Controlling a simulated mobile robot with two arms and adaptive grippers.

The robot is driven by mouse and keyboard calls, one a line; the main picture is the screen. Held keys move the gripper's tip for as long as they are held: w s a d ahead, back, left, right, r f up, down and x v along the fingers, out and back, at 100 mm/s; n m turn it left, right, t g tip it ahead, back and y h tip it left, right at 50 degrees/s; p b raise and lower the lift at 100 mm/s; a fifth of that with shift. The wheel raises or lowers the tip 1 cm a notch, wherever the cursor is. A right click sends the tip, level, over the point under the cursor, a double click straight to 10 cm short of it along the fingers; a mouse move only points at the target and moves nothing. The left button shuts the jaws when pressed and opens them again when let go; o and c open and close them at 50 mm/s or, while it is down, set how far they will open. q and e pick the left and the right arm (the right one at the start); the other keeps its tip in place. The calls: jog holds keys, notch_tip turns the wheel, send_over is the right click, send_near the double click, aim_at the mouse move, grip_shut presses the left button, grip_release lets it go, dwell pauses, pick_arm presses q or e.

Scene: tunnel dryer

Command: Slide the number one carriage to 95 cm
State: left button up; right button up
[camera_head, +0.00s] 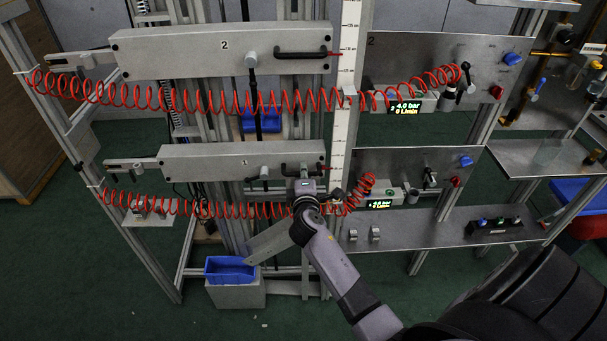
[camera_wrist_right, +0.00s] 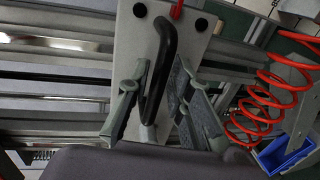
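The number one carriage (camera_head: 225,163) is the lower long grey box marked "1" on the vertical rails. Its black handle (camera_head: 303,169) is at its right end, and the handle stands large in the right wrist view (camera_wrist_right: 165,60). My right gripper (camera_wrist_right: 162,98) has one finger on each side of the handle. It looks open, with a narrow gap beside the bar; contact is unclear. In the head view my right arm reaches up to the handle and hides part of it. A white vertical scale (camera_head: 348,60) stands right of the carriage; its marks there are not readable. My left gripper is not in view.
The carriage marked "2" (camera_head: 215,52) is above. Red coiled hoses (camera_head: 245,100) run across both levels, close to my right gripper. Steel panels with gauges (camera_head: 410,175) and a shelf (camera_head: 440,230) are on the right. A blue bin (camera_head: 229,270) stands low under the carriage.

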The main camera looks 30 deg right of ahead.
jog(key=shift+o, duration=0.9)
jog(key=shift+f, duration=0.1)
jog(key=shift+s+a, duration=0.25)
jog(key=shift+s, duration=0.05)
jog(key=v, duration=1.1)
jog(key=shift+s, duration=0.25)
